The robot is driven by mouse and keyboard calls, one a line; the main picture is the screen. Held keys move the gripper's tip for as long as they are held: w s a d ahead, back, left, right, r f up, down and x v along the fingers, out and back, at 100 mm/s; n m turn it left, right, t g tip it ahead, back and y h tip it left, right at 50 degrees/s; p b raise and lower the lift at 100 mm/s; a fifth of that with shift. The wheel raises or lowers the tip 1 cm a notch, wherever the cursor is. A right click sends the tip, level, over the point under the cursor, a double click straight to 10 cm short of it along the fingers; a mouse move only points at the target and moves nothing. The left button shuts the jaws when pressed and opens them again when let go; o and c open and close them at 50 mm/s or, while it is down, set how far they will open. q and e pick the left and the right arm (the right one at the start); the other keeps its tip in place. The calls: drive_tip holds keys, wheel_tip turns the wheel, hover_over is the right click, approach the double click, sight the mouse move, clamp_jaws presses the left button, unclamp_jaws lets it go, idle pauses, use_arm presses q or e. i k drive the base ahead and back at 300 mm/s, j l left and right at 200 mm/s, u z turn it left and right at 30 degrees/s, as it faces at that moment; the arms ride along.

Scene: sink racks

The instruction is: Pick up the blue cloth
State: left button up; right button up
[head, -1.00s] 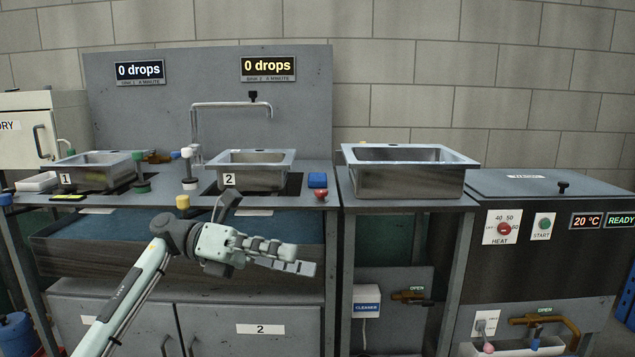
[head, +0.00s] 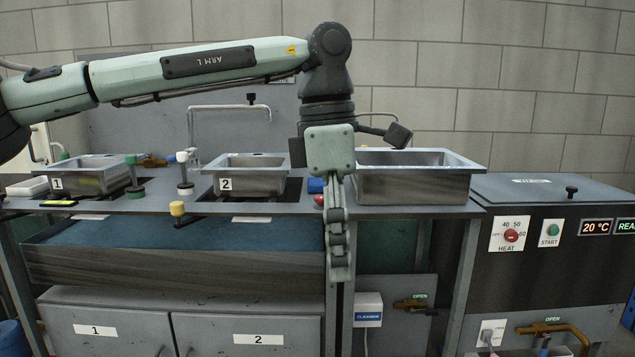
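My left gripper (head: 370,203) hangs from the arm that comes in from the left across the top of the picture. My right gripper is not in view.
Sink 2 (head: 250,184) is to the left, and a steel basin (head: 415,186) stands close on the right. A yellow knob (head: 177,209) juts from the counter front.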

sight(315, 185)
drive_tip(key=i, duration=1.85)
